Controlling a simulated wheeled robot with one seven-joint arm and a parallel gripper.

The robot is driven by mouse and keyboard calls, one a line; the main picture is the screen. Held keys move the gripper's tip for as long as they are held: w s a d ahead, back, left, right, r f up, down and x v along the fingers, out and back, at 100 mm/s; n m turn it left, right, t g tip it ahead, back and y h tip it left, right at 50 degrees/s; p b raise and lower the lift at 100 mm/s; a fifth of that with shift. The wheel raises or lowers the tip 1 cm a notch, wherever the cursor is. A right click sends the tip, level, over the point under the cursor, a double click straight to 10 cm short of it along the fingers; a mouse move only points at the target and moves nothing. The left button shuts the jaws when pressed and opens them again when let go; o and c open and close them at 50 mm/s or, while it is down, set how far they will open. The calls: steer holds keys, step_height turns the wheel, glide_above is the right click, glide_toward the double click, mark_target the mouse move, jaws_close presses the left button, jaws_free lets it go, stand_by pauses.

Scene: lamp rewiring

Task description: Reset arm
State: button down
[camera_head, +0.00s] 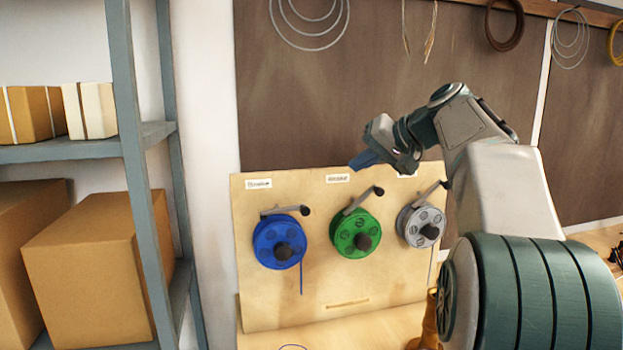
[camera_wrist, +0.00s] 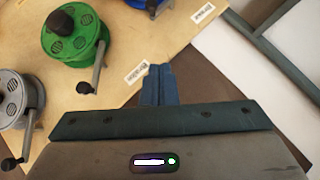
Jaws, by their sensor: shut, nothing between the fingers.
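My gripper (camera_head: 362,160) is raised in front of the upper part of the wooden spool board (camera_head: 330,290), pointing left in the head view. In the wrist view my gripper (camera_wrist: 158,70) shows its blue fingers pressed together with nothing between them. The board carries a blue spool (camera_head: 279,243), a green spool (camera_head: 357,233) and a grey spool (camera_head: 421,225), each with a crank handle. In the wrist view the green spool (camera_wrist: 72,35) and grey spool (camera_wrist: 18,98) lie to the left of the fingers.
A grey metal shelf (camera_head: 125,130) with cardboard boxes (camera_head: 95,262) stands at the left. Wire coils (camera_head: 505,22) hang from the brown wall panel (camera_head: 320,100) behind. A short blue wire (camera_head: 300,278) hangs below the blue spool. The space left of my gripper looks clear.

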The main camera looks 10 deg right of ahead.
steer(key=s+a+f+n+g+h, duration=0.1)
steer(key=s+a+f+g+h, duration=0.1)
steer(key=s+f, duration=0.7)
steer(key=s+a+f+n+g+h, duration=0.1)
steer(key=s+a+f, duration=0.4)
steer(key=s+f, duration=0.5)
steer(key=s+a+f+n+g+h, duration=0.1)
steer(key=s+a+f+g+h, duration=0.2)
steer(key=s+f, duration=0.6)
step_height(320, 180, down, 5)
steer(key=shift+s+a+r+g, duration=0.2)
steer(key=shift+s+a+g, duration=0.15)
steer(key=shift+a, duration=0.3)
